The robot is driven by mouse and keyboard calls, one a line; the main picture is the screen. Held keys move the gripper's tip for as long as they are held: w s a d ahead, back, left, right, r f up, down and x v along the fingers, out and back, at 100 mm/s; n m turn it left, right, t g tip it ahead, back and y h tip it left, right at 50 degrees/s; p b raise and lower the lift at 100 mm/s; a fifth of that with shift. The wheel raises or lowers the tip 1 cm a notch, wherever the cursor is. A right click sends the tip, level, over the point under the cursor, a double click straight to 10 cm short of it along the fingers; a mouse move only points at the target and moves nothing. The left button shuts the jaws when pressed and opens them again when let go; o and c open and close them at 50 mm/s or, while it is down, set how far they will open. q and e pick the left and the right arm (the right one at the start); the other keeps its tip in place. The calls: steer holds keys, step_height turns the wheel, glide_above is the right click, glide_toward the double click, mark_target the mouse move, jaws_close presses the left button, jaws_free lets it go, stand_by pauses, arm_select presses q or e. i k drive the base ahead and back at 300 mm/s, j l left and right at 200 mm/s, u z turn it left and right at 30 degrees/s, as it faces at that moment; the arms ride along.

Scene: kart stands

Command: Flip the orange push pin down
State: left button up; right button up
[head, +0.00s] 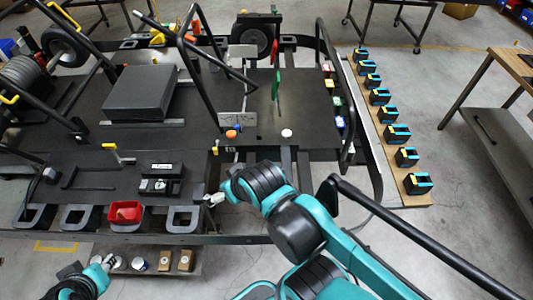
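A small orange round-topped piece, which looks like the orange push pin (232,134), stands at the front edge of the black kart floor, left of a white round piece (286,132). It is too small to tell its exact position. My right gripper (214,199) is below and slightly left of it in the picture, apart from it, beside the kart's front frame. Its fingers are too small to tell open from shut. My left gripper (108,261) is at the lower left, in front of the kart, far from the orange piece. Its finger state is unclear.
A red bin (125,212) and a black box (161,181) lie on the kart's front part. A dark block (140,92) is on the left. Black tubes rise around the floor panel. Blue-and-yellow boxes (388,112) line a board on the right. A table (505,130) stands far right.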

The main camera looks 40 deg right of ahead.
mark_target(231, 134)
steer(key=k+z, duration=0.2)
steer(key=z, duration=1.05)
